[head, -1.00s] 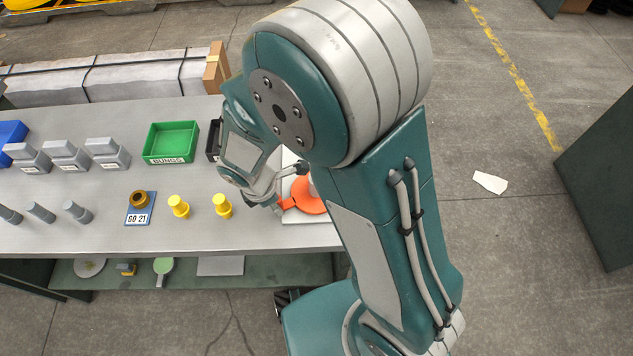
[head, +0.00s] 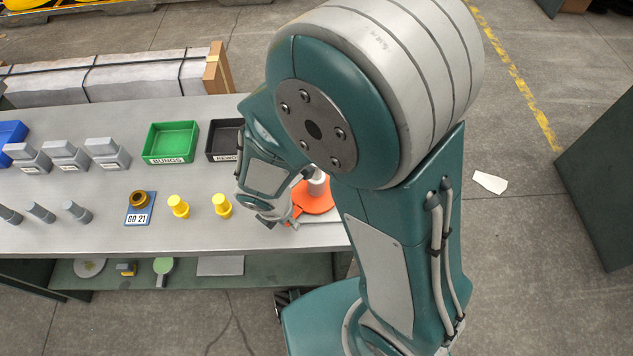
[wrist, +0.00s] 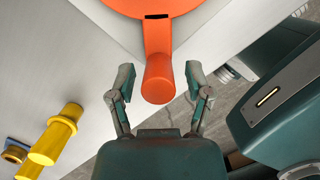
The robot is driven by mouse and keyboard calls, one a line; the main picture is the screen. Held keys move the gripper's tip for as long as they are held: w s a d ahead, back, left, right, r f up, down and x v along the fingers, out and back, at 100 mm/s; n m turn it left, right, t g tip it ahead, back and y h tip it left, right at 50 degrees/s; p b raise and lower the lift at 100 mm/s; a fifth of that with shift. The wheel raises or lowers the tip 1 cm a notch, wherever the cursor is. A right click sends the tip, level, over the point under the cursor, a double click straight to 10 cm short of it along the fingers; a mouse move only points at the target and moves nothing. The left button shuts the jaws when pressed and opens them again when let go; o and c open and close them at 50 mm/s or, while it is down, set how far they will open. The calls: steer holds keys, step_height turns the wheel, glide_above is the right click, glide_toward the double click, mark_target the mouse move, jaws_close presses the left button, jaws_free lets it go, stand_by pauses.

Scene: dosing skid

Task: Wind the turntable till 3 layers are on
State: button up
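The orange turntable (head: 314,203) sits at the right end of the bench on a pale plate, with a white post standing on it. In the wrist view its orange disc (wrist: 165,6) is cut by the top edge, and a crank arm with a rounded orange knob (wrist: 157,78) points towards me. My gripper (wrist: 157,88) is open. Its two fingers stand either side of the knob, with a visible gap on each side. In the head view my arm hides part of the turntable, and the fingertips are hard to make out. I cannot make out any wound layers.
Two yellow plugs (head: 179,206) (head: 222,205) and a brown ring on a blue card (head: 140,208) stand left of my gripper. A green bin (head: 171,142) and a black bin (head: 224,140) are behind. Several grey blocks (head: 66,155) fill the left side.

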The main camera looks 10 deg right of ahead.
steer(key=shift+o, duration=1.1)
steer(key=shift+r, duration=0.1)
steer(key=v, duration=0.8)
steer(key=shift+r, duration=0.4)
steer(key=shift+a, duration=0.1)
steer(key=s+d+r+m+t+y, duration=0.1)
steer(key=s+d+r+m+t, duration=0.1)
steer(key=d+r+m, duration=0.5)
steer(key=s+d+r+m+t+y, duration=0.1)
steer(key=d+r+m, duration=0.6)
steer(key=m, duration=1.1)
step_height(320, 180, up, 3)
steer(key=shift+s+d+r+t, duration=0.2)
steer(key=shift+s+d+t, duration=0.2)
steer(key=shift+s+t, duration=0.2)
